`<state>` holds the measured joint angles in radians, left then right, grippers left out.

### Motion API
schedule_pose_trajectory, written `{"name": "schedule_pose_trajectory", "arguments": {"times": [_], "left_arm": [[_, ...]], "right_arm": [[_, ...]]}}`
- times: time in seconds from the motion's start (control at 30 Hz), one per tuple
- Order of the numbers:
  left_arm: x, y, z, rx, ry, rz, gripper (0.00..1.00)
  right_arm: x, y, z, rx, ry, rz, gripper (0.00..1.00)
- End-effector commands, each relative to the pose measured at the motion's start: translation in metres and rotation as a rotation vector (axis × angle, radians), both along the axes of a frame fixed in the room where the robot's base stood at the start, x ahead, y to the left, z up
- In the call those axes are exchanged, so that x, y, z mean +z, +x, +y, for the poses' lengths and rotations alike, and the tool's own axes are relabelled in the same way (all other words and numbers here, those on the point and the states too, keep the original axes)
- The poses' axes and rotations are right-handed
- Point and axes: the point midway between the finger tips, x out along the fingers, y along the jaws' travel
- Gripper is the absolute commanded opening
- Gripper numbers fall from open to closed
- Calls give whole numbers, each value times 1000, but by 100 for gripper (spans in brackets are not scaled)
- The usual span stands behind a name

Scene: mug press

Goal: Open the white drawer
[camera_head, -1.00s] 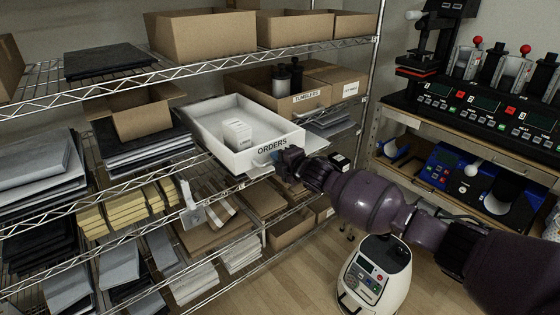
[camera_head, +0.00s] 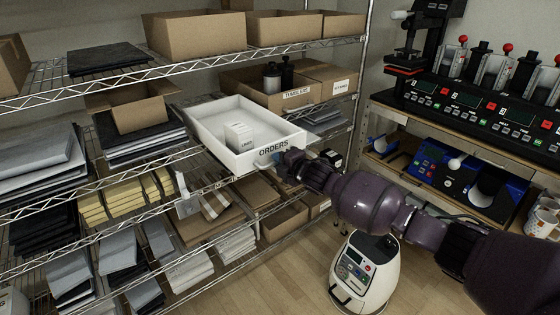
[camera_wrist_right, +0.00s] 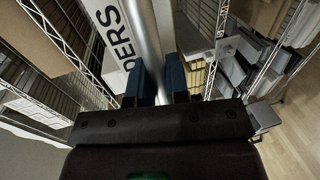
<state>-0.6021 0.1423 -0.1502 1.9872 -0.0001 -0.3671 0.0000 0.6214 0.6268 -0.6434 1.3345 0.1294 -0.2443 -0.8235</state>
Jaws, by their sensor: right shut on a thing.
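The white drawer (camera_head: 215,135), labelled ORDERS, juts out from the wire shelf unit, and its inside shows from above. A stack of white cards (camera_head: 238,134) stands in it. My right gripper (camera_head: 283,160) is at the drawer's front, just right of the label. In the right wrist view, its two blue fingers (camera_wrist_right: 158,78) are closed around a round grey bar, the drawer handle (camera_wrist_right: 146,35). Part of the lettered drawer front (camera_wrist_right: 108,38) shows beside the bar. My left gripper is not in view.
Wire shelves (camera_head: 110,225) hold folded cloth stacks and cardboard boxes around the drawer. A tumbler box (camera_head: 296,94) stands behind it. A press bench (camera_head: 450,185) stands at the right. A white machine with a control panel (camera_head: 362,270) stands on the floor below my right arm.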

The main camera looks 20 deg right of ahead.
Motion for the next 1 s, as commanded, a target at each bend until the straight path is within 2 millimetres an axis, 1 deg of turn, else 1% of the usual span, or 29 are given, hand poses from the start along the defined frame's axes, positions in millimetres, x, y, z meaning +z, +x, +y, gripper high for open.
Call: {"name": "schedule_pose_trajectory", "arguments": {"times": [0.2,0.23,0.37,0.4,0.63,0.77,0.87,1.0], "left_arm": [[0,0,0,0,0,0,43],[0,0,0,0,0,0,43],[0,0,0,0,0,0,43],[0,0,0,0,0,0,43],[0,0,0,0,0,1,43],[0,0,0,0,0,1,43],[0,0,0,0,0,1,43],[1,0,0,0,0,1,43]], "right_arm": [[0,0,0,0,0,0,0],[0,0,0,0,0,0,19],[0,0,0,0,0,0,39],[0,0,0,0,0,0,40],[0,0,0,0,0,0,40],[0,-4,-2,-1,-1,1,40],[2,-11,-5,0,1,0,40],[6,-29,-11,0,0,1,40]]}}
